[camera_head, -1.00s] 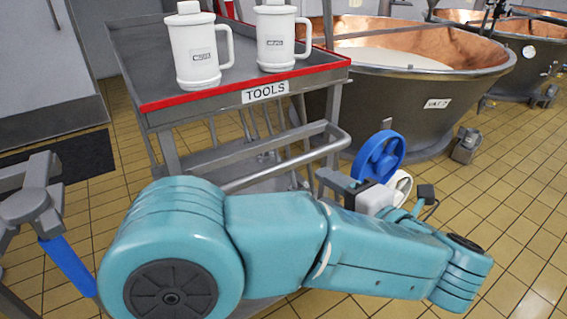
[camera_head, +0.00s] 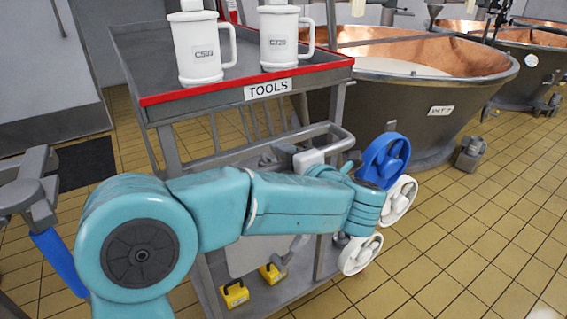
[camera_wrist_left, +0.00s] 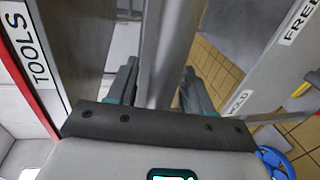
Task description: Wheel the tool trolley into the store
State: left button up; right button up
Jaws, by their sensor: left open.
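The tool trolley (camera_head: 215,101) stands in front of me, with a grey top, a red front edge and a TOOLS label. A grey push bar (camera_head: 235,160) runs below the tray on my side. My left gripper (camera_head: 287,156) is at this bar, near its right part; my teal arm hides some of the lower trolley. In the left wrist view the gripper (camera_wrist_left: 158,88) is open, with the grey bar (camera_wrist_left: 165,50) between its fingers. I cannot tell whether they touch it. My right gripper is out of view. I cannot make out which opening is the store.
Two white jugs (camera_head: 199,52) (camera_head: 279,42) stand on the trolley; yellow blocks (camera_head: 234,294) lie on its lower shelf. A copper-lined vat (camera_head: 420,95) is close behind right. Blue (camera_head: 387,160) and white spoked wheels (camera_head: 399,199) are beside my wrist. Tiled floor is open right.

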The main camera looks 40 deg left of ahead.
pick_arm(q)
grip_shut()
jog(key=shift+a+r, duration=0.1)
jog(key=shift+a, duration=0.05)
